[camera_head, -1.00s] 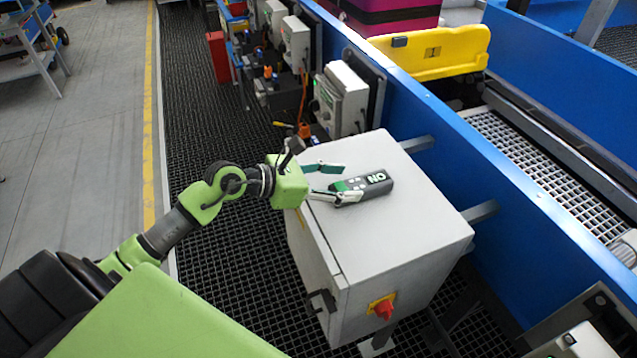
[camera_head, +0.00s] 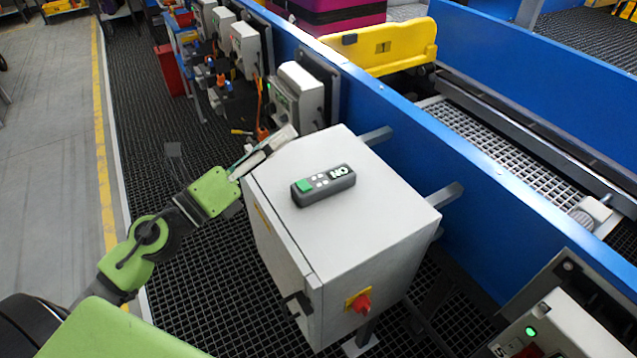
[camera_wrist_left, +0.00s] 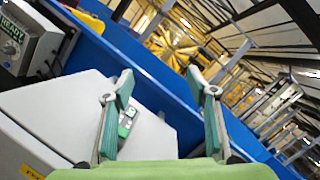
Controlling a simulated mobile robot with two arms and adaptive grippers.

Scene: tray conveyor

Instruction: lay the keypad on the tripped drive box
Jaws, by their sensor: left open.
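The keypad (camera_head: 323,186), dark grey with a green end and "ON" lettering, lies flat on top of a large light-grey cabinet (camera_head: 375,225). My left gripper (camera_head: 270,148) is open and empty at the cabinet's far left edge, apart from the keypad. In the left wrist view the open fingers (camera_wrist_left: 163,95) frame the cabinet top, and the keypad (camera_wrist_left: 127,122) shows partly behind one finger. A drive box (camera_wrist_left: 22,40) with a "READY" display is at upper left there. I cannot tell which drive box is tripped. My right gripper is not in view.
Several drive boxes (camera_head: 300,95) line the blue conveyor wall (camera_head: 400,135). Another box (camera_head: 560,330) with a green lamp is at lower right. The cabinet has a red knob (camera_head: 361,303) in front. A yellow tray (camera_head: 385,48) is on the conveyor. Black grating floor (camera_head: 140,120) is open at left.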

